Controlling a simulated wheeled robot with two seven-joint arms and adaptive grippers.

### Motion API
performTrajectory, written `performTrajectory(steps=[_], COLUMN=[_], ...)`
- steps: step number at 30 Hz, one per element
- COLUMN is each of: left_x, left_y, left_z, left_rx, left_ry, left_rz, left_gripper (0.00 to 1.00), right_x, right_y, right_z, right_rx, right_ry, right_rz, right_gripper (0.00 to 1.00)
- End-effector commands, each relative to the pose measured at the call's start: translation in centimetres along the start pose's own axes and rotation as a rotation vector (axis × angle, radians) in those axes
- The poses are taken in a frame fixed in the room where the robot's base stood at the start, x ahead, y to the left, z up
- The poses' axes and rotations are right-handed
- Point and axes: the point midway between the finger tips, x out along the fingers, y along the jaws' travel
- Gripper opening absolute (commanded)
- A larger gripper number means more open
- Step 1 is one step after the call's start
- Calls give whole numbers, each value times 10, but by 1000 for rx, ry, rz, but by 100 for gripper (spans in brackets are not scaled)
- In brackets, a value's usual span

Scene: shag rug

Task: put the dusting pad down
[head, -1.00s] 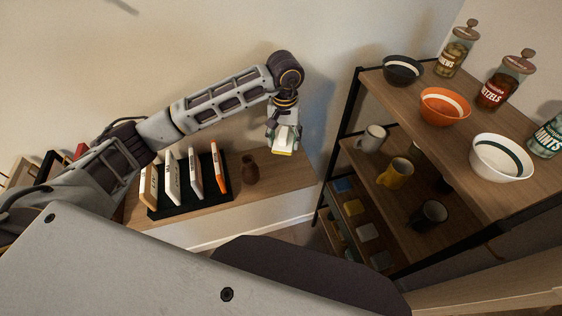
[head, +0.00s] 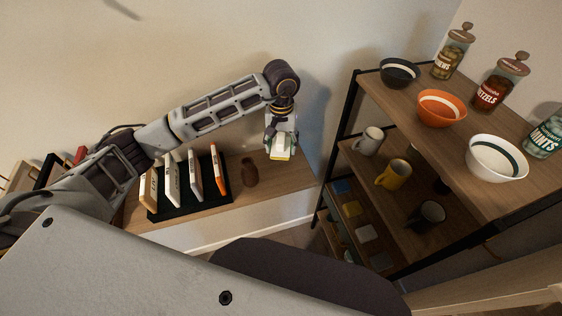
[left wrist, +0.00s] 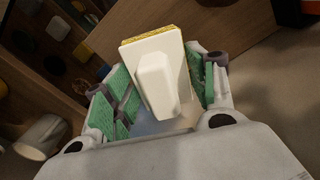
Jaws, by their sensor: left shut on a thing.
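The dusting pad (head: 280,155) is a white block with a raised grip and a yellow underside. My left gripper (head: 281,141) is shut on it and holds it in the air near the right end of the wooden ledge, beside the small brown vase (head: 250,171). In the left wrist view the pad (left wrist: 160,70) sits between the green-lined fingers of my left gripper (left wrist: 158,95), with its yellow layer facing away. Whether it touches the ledge is not clear, but it appears to be above it. My right gripper is not in view.
A black rack (head: 184,207) with several upright cases stands on the wooden ledge (head: 293,178). The ledge's right end looks clear.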

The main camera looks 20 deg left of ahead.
Motion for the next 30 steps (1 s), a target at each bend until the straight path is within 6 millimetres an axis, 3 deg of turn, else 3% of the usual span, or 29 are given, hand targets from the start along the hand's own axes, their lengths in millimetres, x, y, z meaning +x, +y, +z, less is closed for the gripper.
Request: performTrajectory(steps=[12,30], left_x=[45,60], left_y=[-1,0], left_z=[0,1], left_rx=[-2,0], left_ry=[-2,-2], left_rz=[-1,0], left_gripper=[38,38], right_x=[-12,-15], right_y=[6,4], right_z=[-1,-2], right_rx=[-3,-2], right_ry=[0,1], right_rz=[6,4], right_gripper=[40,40])
